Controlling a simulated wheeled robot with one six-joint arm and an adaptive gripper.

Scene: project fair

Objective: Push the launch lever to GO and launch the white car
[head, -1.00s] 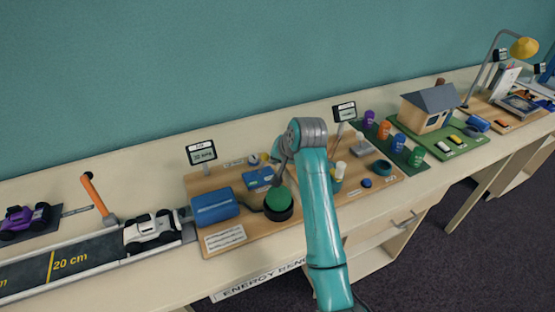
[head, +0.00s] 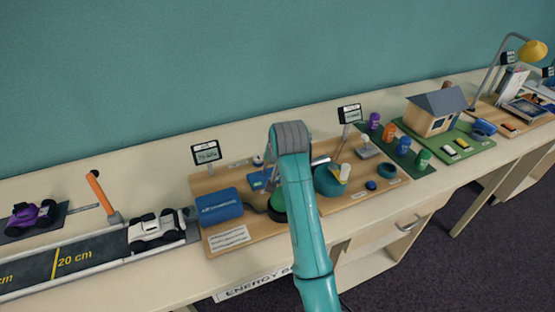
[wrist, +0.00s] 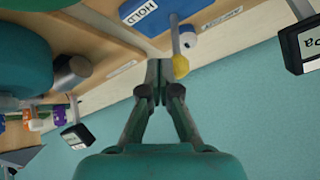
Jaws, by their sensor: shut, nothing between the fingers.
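The launch lever appears to be the rod with a yellow knob (wrist: 180,69) on a blue block marked HOLD (wrist: 150,13) in the wrist view. My gripper (wrist: 159,68) is shut and empty, its fingertips just left of the knob in that view. I cannot tell whether they touch it. In the head view my arm hides the gripper and part of the blue block (head: 257,180). The white car (head: 157,229) stands at the right end of the dark track (head: 80,258), left of the blue tank (head: 217,206).
An orange-handled lever (head: 102,196) stands behind the track, and a purple car (head: 32,216) sits far left. A display (head: 206,153) stands behind the wooden board. Coloured canisters and a model house (head: 437,111) are to the right.

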